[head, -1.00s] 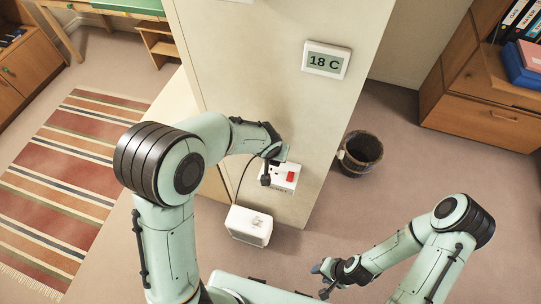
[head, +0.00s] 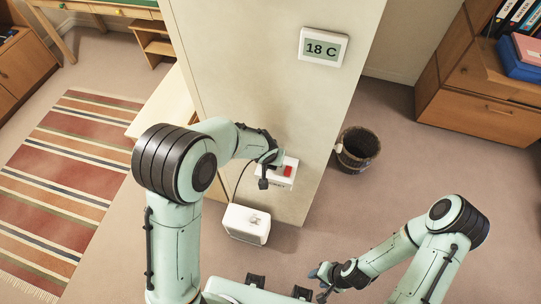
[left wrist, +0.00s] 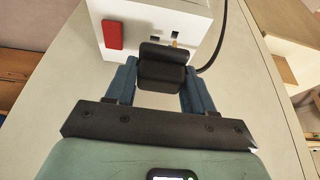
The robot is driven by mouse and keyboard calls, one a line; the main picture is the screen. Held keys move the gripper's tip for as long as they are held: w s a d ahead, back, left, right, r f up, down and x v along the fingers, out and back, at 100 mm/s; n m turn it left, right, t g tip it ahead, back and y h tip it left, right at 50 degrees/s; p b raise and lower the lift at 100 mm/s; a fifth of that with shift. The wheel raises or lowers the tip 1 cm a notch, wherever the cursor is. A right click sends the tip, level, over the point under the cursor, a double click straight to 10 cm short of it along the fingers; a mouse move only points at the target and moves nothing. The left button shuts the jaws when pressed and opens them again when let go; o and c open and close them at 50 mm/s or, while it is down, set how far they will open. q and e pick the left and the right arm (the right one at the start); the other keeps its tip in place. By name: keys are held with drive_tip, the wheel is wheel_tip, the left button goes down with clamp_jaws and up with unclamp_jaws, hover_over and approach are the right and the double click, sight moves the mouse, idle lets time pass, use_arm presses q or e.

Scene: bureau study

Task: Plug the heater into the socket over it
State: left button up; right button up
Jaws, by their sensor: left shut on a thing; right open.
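My left gripper (left wrist: 162,88) is shut on the black plug (left wrist: 162,72), directly in front of the white socket box (left wrist: 150,22). The plug overlaps the socket face, with socket slots and a small brass-coloured spot visible just above it. I cannot tell whether its pins are in the slots. A red switch (left wrist: 113,36) is on the socket box. In the head view, the left gripper (head: 268,172) partly covers the socket box. The white heater (head: 246,224) stands on the floor below, with a dark cable rising from it. My right gripper (head: 322,283) is open and empty, to the right of the heater.
The socket is on a pale wall block (head: 260,90) with a thermostat (head: 323,46) reading 18 C. A dark bin (head: 355,152) stands right of the block. A striped rug (head: 70,175) lies left, and a wooden cabinet (head: 480,105) stands right. Floor by the bin is clear.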

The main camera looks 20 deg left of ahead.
use_arm(q)
drive_tip(key=shift+f+b, duration=0.7)
drive_tip(key=shift+f, duration=0.2)
use_arm(e)
drive_tip(key=shift+s+f, duration=0.6)
drive_tip(key=shift+f, duration=0.3)
use_arm(q)
drive_tip(key=shift+f+b, duration=0.6)
drive_tip(key=shift+b, duration=0.15)
use_arm(e)
drive_tip(key=shift+s+f, duration=0.25)
drive_tip(key=shift+f, duration=0.25)
drive_tip(key=shift+s+f, duration=0.25)
drive_tip(key=shift+f, duration=0.2)
use_arm(q)
drive_tip(key=o, duration=1.1)
drive_tip(key=shift+o, duration=0.2)
use_arm(e)
drive_tip(key=shift+r, duration=0.1)
use_arm(q)
drive_tip(key=shift+r+p, duration=1.4)
drive_tip(key=shift+r, duration=2.15)
use_arm(e)
drive_tip(key=w+r, duration=0.2)
drive_tip(key=r, duration=0.1)
drive_tip(key=shift+r, duration=0.1)
use_arm(q)
drive_tip(key=shift+f, duration=0.1)
